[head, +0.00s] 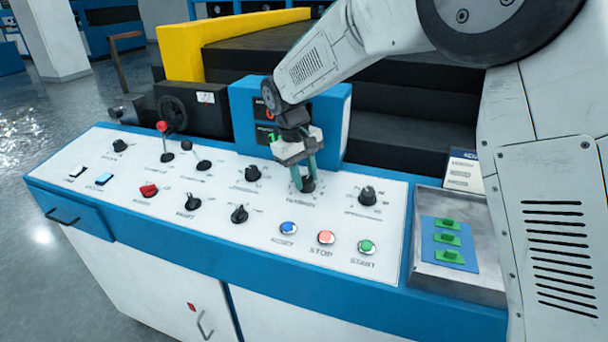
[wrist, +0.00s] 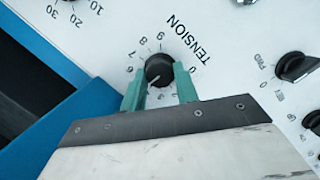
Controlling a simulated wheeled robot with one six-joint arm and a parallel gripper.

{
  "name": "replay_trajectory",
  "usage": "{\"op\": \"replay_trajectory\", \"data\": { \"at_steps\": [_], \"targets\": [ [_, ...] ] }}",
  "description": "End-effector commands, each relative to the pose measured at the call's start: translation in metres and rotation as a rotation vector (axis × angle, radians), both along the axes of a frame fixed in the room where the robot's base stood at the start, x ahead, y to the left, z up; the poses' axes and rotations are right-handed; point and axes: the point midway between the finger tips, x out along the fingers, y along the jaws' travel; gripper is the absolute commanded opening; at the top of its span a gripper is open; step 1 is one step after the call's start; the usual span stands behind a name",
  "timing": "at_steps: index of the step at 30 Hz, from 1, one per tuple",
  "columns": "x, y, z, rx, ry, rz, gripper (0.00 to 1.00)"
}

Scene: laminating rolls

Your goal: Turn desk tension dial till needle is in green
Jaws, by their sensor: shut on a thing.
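The tension dial (wrist: 158,70) is a black round knob on the white desk panel, with the word TENSION and a ring of numbers printed around it in the wrist view. In the head view the dial (head: 308,184) sits in the back row of the panel. My gripper (wrist: 160,88) is shut on the dial, with its two green fingers on either side of the knob; in the head view my gripper (head: 303,178) reaches down onto it from above. A gauge needle and a green zone cannot be made out; my arm partly covers the blue display box (head: 335,118) behind the panel.
Other black knobs (head: 367,195) stand close by on the panel. Blue, red and green buttons (head: 326,238) line its front. A red-tipped lever (head: 163,140) stands to the left. A grey tray (head: 455,282) with green pieces (head: 447,239) is at the right.

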Motion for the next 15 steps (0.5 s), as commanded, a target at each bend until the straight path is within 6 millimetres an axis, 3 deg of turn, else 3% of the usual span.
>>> {"op": "replay_trajectory", "data": {
  "at_steps": [15],
  "targets": [
    [0.0027,0.0013,0.0027,0.021,-0.015,-0.09,0.07]
  ]
}}
